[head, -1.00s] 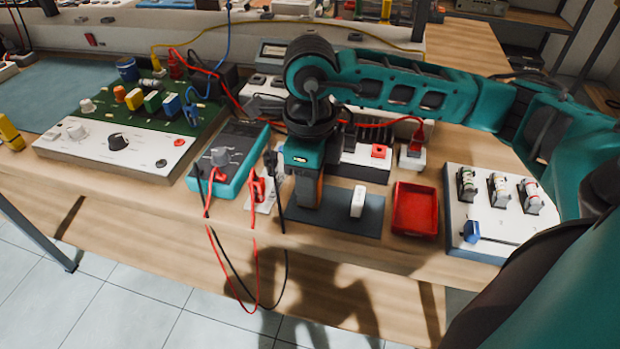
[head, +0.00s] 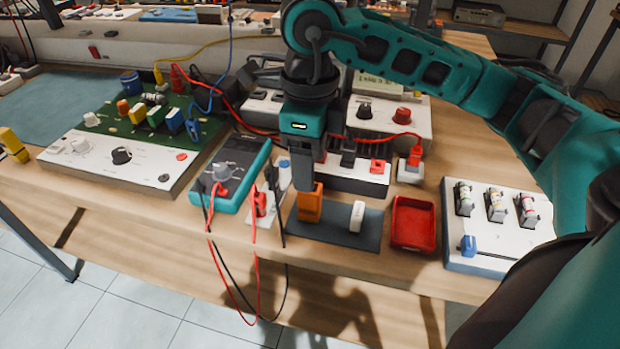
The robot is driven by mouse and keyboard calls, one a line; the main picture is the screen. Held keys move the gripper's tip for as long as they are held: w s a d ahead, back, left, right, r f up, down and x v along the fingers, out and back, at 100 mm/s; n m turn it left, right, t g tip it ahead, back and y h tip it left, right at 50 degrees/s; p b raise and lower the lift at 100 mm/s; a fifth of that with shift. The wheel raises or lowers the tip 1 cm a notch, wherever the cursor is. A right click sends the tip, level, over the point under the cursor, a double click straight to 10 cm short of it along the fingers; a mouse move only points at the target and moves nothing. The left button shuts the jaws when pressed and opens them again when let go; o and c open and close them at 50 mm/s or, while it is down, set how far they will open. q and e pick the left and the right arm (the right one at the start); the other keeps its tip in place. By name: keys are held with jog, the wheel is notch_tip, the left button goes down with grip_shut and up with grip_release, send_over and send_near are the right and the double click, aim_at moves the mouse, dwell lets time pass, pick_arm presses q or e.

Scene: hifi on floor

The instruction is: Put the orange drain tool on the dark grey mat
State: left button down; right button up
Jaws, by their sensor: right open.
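The orange drain tool (head: 309,205) stands upright on the left part of the dark grey mat (head: 338,235). My right gripper (head: 303,184) is directly above the tool, pointing down, and is open. Its fingertips are close to the tool's top edge, and I cannot tell whether they still touch it. A small white block (head: 357,216) stands on the same mat, to the right of the tool. My left gripper is not in view.
A red tray (head: 413,225) sits right of the mat, with a white board of clips (head: 495,225) beyond it. A teal multimeter (head: 231,172) with red and black leads lies to the left. A white box with red parts stands behind the mat.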

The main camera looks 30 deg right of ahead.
notch_tip(320, 180, up, 4)
jog(key=shift+r, duration=0.15)
dwell(0.5)
jog(key=shift+s, duration=0.1)
